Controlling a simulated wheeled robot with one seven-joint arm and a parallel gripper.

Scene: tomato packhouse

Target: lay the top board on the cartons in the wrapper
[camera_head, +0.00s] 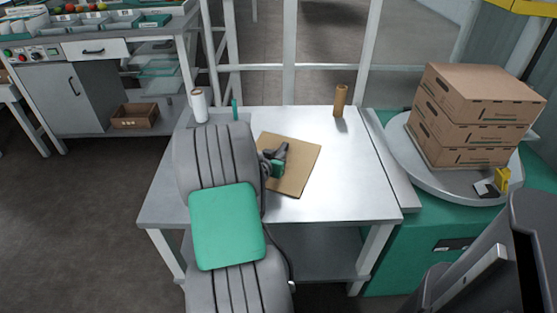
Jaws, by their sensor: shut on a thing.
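The top board (302,182) is a flat brown square at the middle of the white table, partly covered on its left by my arm. My gripper (277,168) is at the board's left part and is shut on it. The fingertips are small and partly hidden, and I cannot tell whether the board touches the table or is just above it. The brown cartons (465,118) stand in a stack on the round grey turntable (412,160) of the wrapper (405,255), to the right of the table. The stack's top is bare.
The white table (350,190) has free room right of the board. A brown roll (340,100) stands at its back edge, a white roll (199,105) at its back left. A brown crate (134,117) lies at far left.

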